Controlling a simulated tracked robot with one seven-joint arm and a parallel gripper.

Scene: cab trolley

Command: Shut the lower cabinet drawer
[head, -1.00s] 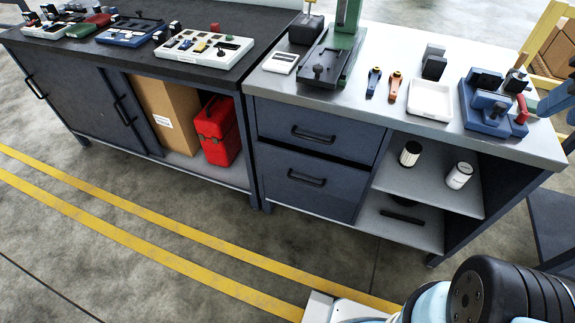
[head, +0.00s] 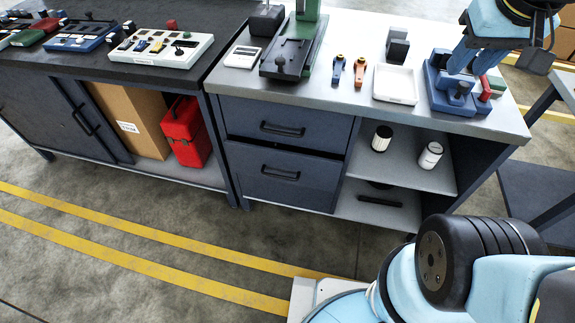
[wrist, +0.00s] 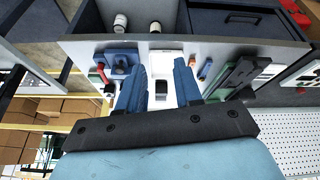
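The lower cabinet drawer (head: 262,186) is dark blue-grey with a black bar handle (head: 281,173). It sits below the upper drawer (head: 312,130) in the light-topped bench. A dark gap shows along its top edge; it seems to stand out slightly, but how far is hard to tell. My gripper (head: 467,58) is above the right end of the bench top, high and to the right of the drawer, touching neither. In the wrist view my gripper (wrist: 160,85) has its two blue fingers spread with nothing between them. A drawer front with a handle (wrist: 243,18) shows at that view's top.
Right of the drawers are open shelves (head: 405,168) holding a black-and-white cylinder (head: 381,138) and a white jar (head: 430,155). A white tray (head: 396,84) and a blue fixture (head: 452,95) stand on the bench top. The floor before the drawers is clear, with yellow lines.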

